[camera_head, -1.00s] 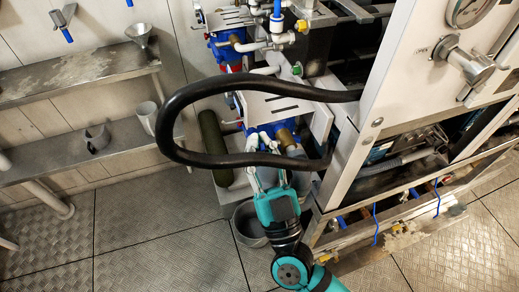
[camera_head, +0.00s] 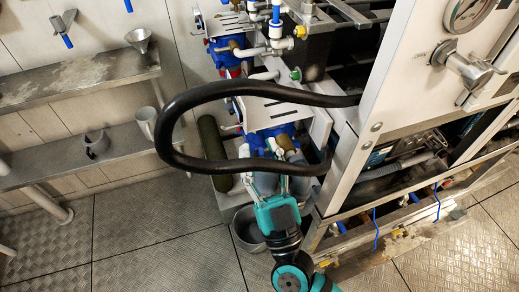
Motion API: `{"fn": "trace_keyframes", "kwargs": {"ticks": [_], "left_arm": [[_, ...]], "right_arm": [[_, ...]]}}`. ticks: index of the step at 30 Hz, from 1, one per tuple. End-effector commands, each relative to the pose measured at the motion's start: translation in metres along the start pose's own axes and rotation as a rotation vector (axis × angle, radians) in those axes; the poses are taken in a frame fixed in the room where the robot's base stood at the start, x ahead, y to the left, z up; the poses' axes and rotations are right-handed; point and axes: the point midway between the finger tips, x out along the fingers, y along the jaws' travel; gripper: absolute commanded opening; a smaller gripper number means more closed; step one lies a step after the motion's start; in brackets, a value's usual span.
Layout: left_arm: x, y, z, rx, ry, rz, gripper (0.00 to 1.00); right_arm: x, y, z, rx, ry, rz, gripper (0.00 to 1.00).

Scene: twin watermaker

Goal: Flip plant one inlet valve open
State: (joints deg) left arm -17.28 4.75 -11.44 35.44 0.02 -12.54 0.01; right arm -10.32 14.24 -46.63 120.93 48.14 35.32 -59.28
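A valve with an upright blue handle (camera_head: 276,13) sits on white pipework at the top centre. The frames do not show which valve is the plant one inlet valve. My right gripper (camera_head: 268,149) reaches up from below to the blue and grey fittings at the front of the machine. The black hose crosses in front of its fingers, so I cannot tell whether it is open or touching anything. My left gripper is not in view.
A thick black hose (camera_head: 205,91) loops out in front of the machine. A white panel with a gauge (camera_head: 467,13) stands at the right. A grey bucket (camera_head: 246,228) is on the floor beside my arm. Shelves (camera_head: 80,79) line the left wall; the left floor is clear.

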Motion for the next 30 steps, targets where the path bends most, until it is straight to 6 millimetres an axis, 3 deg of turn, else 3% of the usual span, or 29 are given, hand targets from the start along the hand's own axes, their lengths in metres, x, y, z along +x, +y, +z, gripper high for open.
{"fn": "trace_keyframes", "kwargs": {"ticks": [15,21,30], "left_arm": [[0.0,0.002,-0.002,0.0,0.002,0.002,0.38],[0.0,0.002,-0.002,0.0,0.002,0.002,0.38],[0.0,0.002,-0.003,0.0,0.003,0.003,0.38]], "right_arm": [[-0.098,-0.001,0.001,0.0,-0.006,-0.003,0.33],[-0.114,0.0,0.001,0.0,-0.003,-0.002,0.33],[-0.116,0.0,0.0,0.0,-0.002,-0.001,0.33]]}}
